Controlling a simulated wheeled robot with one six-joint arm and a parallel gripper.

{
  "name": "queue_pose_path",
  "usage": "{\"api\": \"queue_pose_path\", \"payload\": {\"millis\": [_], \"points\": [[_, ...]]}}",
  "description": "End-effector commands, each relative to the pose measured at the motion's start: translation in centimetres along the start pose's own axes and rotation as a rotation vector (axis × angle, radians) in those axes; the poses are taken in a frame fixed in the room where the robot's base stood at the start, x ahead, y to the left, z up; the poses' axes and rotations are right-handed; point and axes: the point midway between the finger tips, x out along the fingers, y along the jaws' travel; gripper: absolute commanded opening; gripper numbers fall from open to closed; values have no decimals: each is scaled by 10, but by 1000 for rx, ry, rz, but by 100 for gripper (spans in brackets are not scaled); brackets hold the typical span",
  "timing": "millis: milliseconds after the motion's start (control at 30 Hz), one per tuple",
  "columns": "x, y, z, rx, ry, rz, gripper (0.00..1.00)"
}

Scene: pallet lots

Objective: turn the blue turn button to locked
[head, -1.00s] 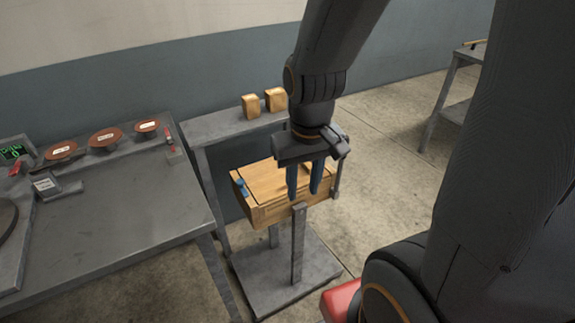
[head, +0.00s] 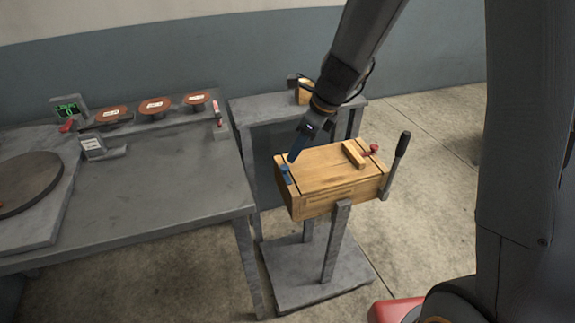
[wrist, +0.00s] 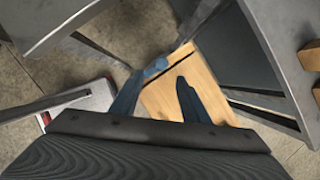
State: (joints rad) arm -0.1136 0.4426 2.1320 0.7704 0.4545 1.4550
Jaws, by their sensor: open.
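The wooden box (head: 325,168) sits on a grey stand, its lid closed. The blue turn button (head: 285,173) is at the left edge of its top; in the wrist view the blue turn button (wrist: 155,68) lies just beyond the fingertips, nearer the left finger. Its exact angle is hard to tell. My gripper (head: 293,156) points down at the button from above, with its blue fingers; in the wrist view my gripper (wrist: 158,80) is open with nothing held between the fingers. I cannot tell whether a finger touches the button.
A red turn button (head: 373,150) and a black-handled lever (head: 398,160) are at the box's right end. A grey workbench (head: 190,185) with reddish-brown discs (head: 155,106) stands left. A grey shelf table (head: 262,112) stands behind the box.

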Motion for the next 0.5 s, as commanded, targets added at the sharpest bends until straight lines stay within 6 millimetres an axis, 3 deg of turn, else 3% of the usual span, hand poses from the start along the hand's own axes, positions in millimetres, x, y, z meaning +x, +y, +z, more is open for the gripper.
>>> {"api": "queue_pose_path", "payload": {"millis": [500], "points": [[66,-2,4,57,-7,1,42]]}}
